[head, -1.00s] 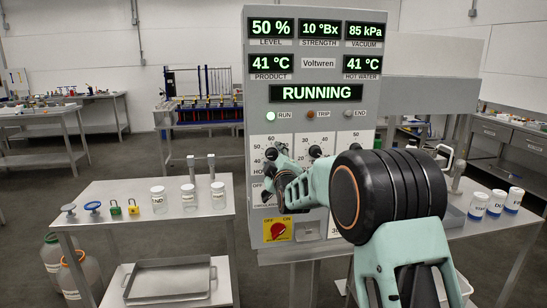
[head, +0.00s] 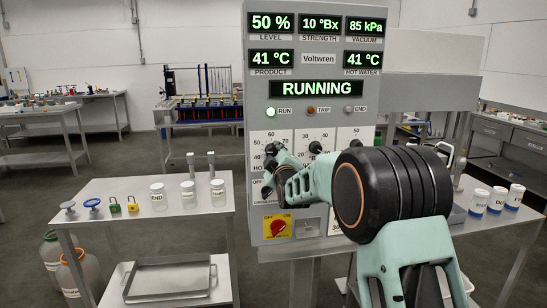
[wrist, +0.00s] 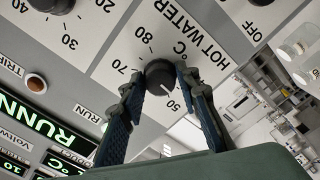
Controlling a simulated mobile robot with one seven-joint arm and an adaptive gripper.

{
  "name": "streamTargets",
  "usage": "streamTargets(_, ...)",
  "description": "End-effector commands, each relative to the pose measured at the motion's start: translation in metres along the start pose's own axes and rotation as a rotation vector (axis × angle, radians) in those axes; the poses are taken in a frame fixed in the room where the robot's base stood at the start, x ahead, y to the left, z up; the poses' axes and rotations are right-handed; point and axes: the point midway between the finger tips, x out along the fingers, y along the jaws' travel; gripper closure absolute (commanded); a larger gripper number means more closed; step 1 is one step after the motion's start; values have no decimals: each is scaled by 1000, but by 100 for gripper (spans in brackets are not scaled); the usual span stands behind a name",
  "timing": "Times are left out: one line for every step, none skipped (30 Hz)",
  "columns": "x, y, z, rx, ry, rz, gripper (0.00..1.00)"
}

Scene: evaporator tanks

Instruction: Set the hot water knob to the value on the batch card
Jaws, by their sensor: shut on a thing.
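The hot water knob (wrist: 158,72) is dark and round, on the white HOT WATER dial plate of the grey panel. In the wrist view its white mark points close to the 50, with 70 and 80 elsewhere around the scale. My gripper (wrist: 160,84) is shut on the knob, one finger on each side. In the head view my gripper (head: 269,170) is at the panel's left dial and hides the knob and part of its scale. The hot water display (head: 370,57) reads 41 °C. I cannot make out a batch card.
The status display (head: 316,89) reads RUNNING, with the green RUN lamp lit. A red switch (head: 278,228) on yellow sits below my gripper. Another knob (head: 315,148) is to the right. A side table (head: 205,229) at left holds jars and padlocks.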

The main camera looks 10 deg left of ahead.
Motion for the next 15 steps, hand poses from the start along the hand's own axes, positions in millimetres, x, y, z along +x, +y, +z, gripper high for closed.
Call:
streamTargets(0, -3, 3, 28, 0, 2, 95)
streamTargets(0, -3, 3, 47, 1, 3, 95)
streamTargets(0, -3, 3, 75, 1, 4, 95)
streamTargets(0, -3, 3, 99, 2, 4, 95)
streamTargets(0, -4, 3, 123, 2, 4, 95)
streamTargets(0, -4, 3, 157, 3, 4, 95)
streamTargets(0, -4, 3, 183, 3, 4, 95)
streamTargets(0, -5, 3, 211, 2, 3, 95)
streamTargets(0, -5, 3, 248, 2, 3, 95)
streamTargets(0, -4, 3, 277, 3, 4, 95)
streamTargets(0, -4, 3, 305, 3, 4, 95)
streamTargets(0, -4, 3, 344, 3, 4, 95)
streamTargets(0, -4, 3, 372, 3, 4, 95)
streamTargets(0, -4, 3, 402, 2, 3, 95)
streamTargets(0, -4, 3, 440, 2, 3, 95)
